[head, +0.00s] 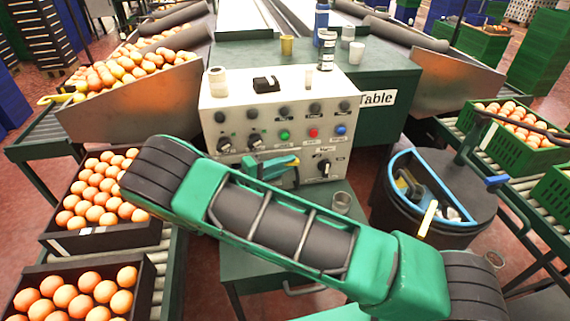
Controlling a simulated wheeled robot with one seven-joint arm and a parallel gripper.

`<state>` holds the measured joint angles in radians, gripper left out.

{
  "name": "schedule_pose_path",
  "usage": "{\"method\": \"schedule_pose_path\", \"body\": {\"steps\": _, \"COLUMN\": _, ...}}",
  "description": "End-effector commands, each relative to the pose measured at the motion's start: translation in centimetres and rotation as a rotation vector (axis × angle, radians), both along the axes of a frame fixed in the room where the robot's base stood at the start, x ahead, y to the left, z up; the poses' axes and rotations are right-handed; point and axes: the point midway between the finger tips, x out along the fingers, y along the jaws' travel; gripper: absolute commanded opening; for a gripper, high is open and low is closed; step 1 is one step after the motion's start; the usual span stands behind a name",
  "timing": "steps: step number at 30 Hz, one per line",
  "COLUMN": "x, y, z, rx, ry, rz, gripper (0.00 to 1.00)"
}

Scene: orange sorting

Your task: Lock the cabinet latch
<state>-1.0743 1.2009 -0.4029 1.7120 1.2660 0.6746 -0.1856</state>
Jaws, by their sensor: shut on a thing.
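No cabinet latch can be clearly identified. A pale control box (222,112) with knobs and colored buttons stands in front of the dark green table (385,68). A black rotary knob (323,166) sits at the lower right of its front.
Crates of oranges (88,238) stand at the left and a green crate (512,150) at the right. A black bin (440,228) with a blue rim is right of my arm. A clear cup (341,202) is on a low green surface. Cups and a blue bottle (321,22) are behind the box.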

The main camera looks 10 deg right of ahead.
Motion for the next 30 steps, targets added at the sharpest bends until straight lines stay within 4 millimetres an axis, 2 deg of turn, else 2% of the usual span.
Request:
{"method": "schedule_pose_path", "body": {"steps": 10, "x": 0.02, "y": 0.34, "z": -0.56, "rx": -0.099, "ry": 0.011, "rz": 0.008, "gripper": 0.00}}
{"method": "schedule_pose_path", "body": {"steps": 25, "x": 0.02, "y": 0.27, "z": -0.64, "rx": -0.110, "ry": 0.014, "rz": 0.006, "gripper": 0.00}}
{"method": "schedule_pose_path", "body": {"steps": 26, "x": 0.02, "y": 0.27, "z": -0.63, "rx": -0.110, "ry": 0.014, "rz": 0.006, "gripper": 0.27}}
{"method": "schedule_pose_path", "body": {"steps": 27, "x": 0.01, "y": 0.27, "z": -0.62, "rx": -0.111, "ry": 0.014, "rz": 0.006, "gripper": 0.31}}
{"method": "schedule_pose_path", "body": {"steps": 30, "x": 0.00, "y": 0.20, "z": -0.52, "rx": -0.112, "ry": 0.012, "rz": 0.005, "gripper": 0.31}}
